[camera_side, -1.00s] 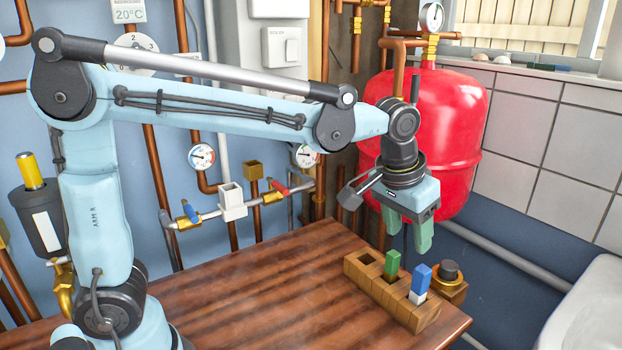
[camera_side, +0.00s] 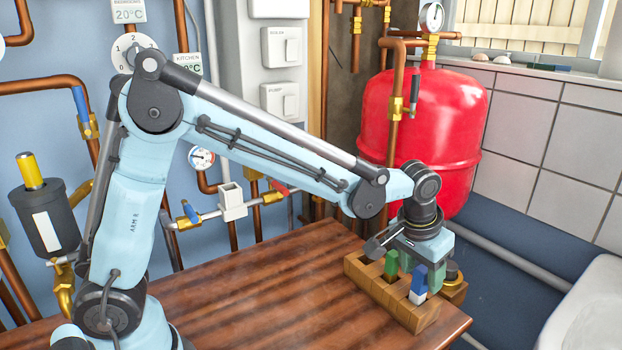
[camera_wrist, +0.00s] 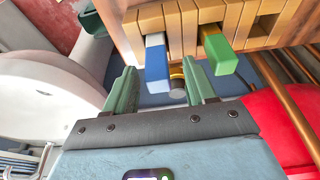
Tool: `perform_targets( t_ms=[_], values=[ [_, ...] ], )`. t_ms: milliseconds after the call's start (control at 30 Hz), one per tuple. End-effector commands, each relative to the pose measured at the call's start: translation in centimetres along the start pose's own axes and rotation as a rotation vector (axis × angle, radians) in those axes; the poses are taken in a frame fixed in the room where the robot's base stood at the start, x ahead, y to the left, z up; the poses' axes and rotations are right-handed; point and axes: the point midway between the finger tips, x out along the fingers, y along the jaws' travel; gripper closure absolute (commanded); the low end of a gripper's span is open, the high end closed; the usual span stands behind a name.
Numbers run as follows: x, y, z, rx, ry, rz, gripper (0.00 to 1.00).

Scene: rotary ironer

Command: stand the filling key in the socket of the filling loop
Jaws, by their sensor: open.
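A blue block with a white lower part (camera_side: 418,284), which looks like the filling key, stands upright in the wooden rack (camera_side: 424,316). In the wrist view the blue block (camera_wrist: 157,64) shows between my open green fingers, nearer the left one. My gripper (camera_side: 428,272) is low at the rack, with its fingers partly hidden behind the block. In the wrist view my gripper (camera_wrist: 160,76) holds nothing; I cannot tell whether a finger touches the block. The filling loop's white square socket (camera_side: 232,204) is on the pipe at the back wall, its top open.
A green block (camera_side: 391,263) stands in another slot of the rack; its top (camera_wrist: 220,56) is right of my fingers. A dark-capped brass fitting (camera_side: 453,274) is behind the rack. A red tank (camera_side: 425,130) stands beyond. The wooden table (camera_side: 270,285) is clear at left.

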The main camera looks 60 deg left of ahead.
Motion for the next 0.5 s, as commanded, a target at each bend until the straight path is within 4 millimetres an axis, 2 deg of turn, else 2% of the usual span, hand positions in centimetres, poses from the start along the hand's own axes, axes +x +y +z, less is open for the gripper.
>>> perform_targets(
  t_ms=[200, 500],
  values=[
    [2.6, 0.2, 0.0, 0.000, 0.000, 0.000, 0.45],
    [3.0, 0.2, 0.0, 0.000, 0.000, 0.000, 0.45]
  ],
)
